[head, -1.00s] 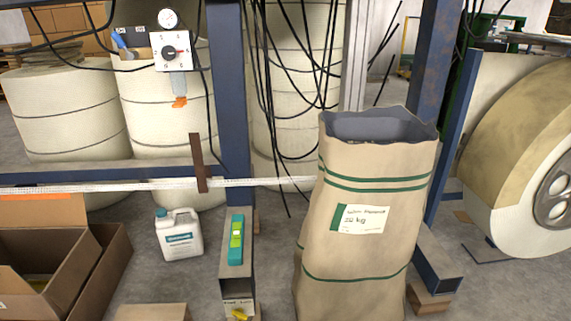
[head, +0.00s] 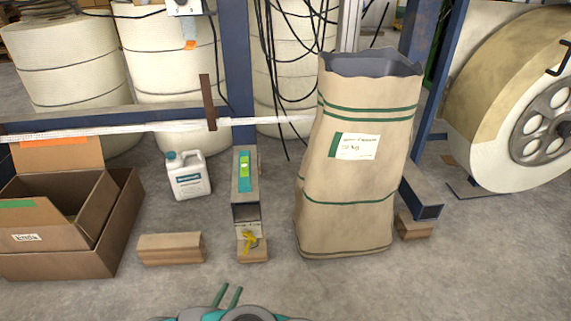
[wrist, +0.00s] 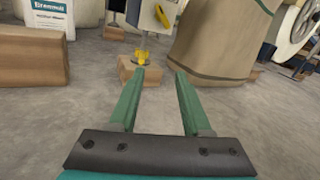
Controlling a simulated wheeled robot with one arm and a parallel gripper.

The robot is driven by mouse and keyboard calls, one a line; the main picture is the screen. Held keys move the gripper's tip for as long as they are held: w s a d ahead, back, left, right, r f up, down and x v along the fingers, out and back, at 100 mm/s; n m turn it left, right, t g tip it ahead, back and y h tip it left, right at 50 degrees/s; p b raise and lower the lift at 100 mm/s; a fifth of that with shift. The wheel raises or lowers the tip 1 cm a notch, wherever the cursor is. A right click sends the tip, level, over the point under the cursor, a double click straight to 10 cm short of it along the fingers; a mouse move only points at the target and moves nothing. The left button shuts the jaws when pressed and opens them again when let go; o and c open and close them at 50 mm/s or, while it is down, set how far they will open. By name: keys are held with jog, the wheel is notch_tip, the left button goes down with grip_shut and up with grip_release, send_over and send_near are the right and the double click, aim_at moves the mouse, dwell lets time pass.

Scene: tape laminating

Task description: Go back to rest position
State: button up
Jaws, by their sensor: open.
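My gripper (head: 230,296) shows at the bottom edge of the head view, low over the concrete floor, with its two green fingers apart. In the wrist view my gripper (wrist: 157,75) is open, with nothing between its fingers. Beyond the fingertips lie a small wooden block (wrist: 125,71) and a yellow item (wrist: 141,57) on the foot of the blue frame. The gripper appears apart from these things.
A large paper sack (head: 350,225) stands right of the blue post (head: 240,90). A white jug (head: 188,178), a wooden block (head: 171,249) and an open cardboard box (head: 55,265) are to the left. A big roll (head: 480,150) stands far right. The front floor is clear.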

jog(key=w+d+r+m+g+h+p, duration=0.15)
jog(key=w+d+r+m+h, duration=0.25)
jog(key=d+r, duration=0.4)
jog(key=w+d+r+m+g+h+p, duration=0.1)
jog(key=w+d+r+m+g+h, duration=0.35)
jog(key=r, duration=0.55)
jog(key=s+d+r+m+g+h+p, duration=0.1)
jog(key=s+d+r+m+g, duration=0.2)
jog(key=d+r+m+g, duration=0.35)
jog(key=s+d+r+m+g+h+p, duration=0.1)
jog(key=s+d+r+m+g, duration=0.25)
jog(key=d+r, duration=0.65)
jog(key=s+d+r+m+g+y+p, duration=0.2)
jog(key=s+d+r+m+g+y, duration=0.15)
jog(key=s+d+m, duration=0.35)
jog(key=s+d+r+m+g+y+p, duration=0.1)
jog(key=s+d+r+m+g+y, duration=0.2)
jog(key=s, duration=0.5)
jog(key=s+a+r+m+t+y+p, duration=0.1)
jog(key=s+a+r+m+y+p, duration=0.1)
jog(key=s+y, duration=0.3)
jog(key=s+a+r+m+t+y+p, duration=0.2)
jog(key=s+a+y, duration=0.3)
jog(key=s, duration=0.3)
jog(key=shift+r+m, duration=0.65)
jog(key=shift+r, duration=0.2)
